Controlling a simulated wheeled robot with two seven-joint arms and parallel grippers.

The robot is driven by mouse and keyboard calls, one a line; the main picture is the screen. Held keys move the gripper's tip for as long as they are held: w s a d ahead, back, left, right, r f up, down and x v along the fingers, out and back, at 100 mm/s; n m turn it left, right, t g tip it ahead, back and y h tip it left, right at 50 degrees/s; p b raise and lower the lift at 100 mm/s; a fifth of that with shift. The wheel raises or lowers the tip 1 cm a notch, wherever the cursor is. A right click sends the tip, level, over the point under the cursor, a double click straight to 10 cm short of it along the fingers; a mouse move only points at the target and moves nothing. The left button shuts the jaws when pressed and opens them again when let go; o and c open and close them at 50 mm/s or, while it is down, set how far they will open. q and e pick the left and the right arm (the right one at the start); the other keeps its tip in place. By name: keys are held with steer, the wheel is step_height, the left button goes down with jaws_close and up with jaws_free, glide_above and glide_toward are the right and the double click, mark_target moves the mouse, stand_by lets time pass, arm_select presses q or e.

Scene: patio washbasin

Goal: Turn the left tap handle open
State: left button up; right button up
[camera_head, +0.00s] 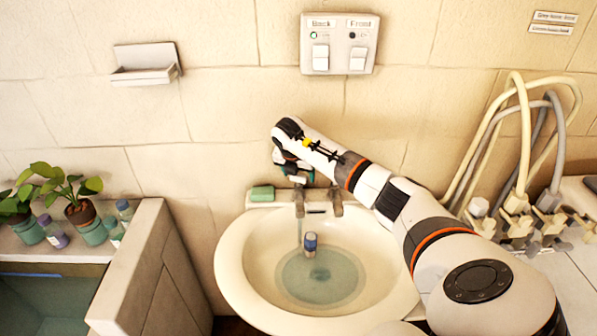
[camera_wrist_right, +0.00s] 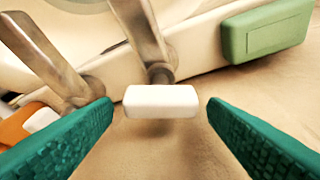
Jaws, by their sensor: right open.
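The left tap (camera_head: 299,200) stands on the back rim of the white washbasin (camera_head: 232,268), beside the right tap (camera_head: 336,203). My right gripper (camera_head: 296,175) is over the left tap. In the right wrist view, its teal fingers (camera_wrist_right: 158,125) are apart, one on each side of the white left tap handle (camera_wrist_right: 160,101), with visible gaps. The right tap also shows in the wrist view (camera_wrist_right: 50,65), outside the fingers. In the head view the gripper and wrist partly hide the left handle. My left gripper is out of view.
Green soap (camera_head: 262,194) lies on the rim left of the taps; it also shows in the wrist view (camera_wrist_right: 268,30). Hoses (camera_head: 522,140) stand at right, potted plants (camera_head: 82,205) at left.

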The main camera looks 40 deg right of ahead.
steer(key=shift+c, duration=0.4)
steer(key=c, duration=0.9)
steer(key=n+b, duration=0.2)
steer(key=shift+f+n+t+y, duration=0.2)
steer(key=shift+n+t+y, duration=0.1)
steer(key=shift+n+t, duration=0.1)
steer(key=shift+r+n+t+y+b, duration=0.15)
steer(key=shift+n+t+y+b, duration=0.15)
steer(key=shift+n+b, duration=0.45)
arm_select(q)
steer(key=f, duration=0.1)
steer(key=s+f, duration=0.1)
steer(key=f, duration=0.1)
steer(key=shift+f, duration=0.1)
arm_select(e)
steer(key=o, duration=1)
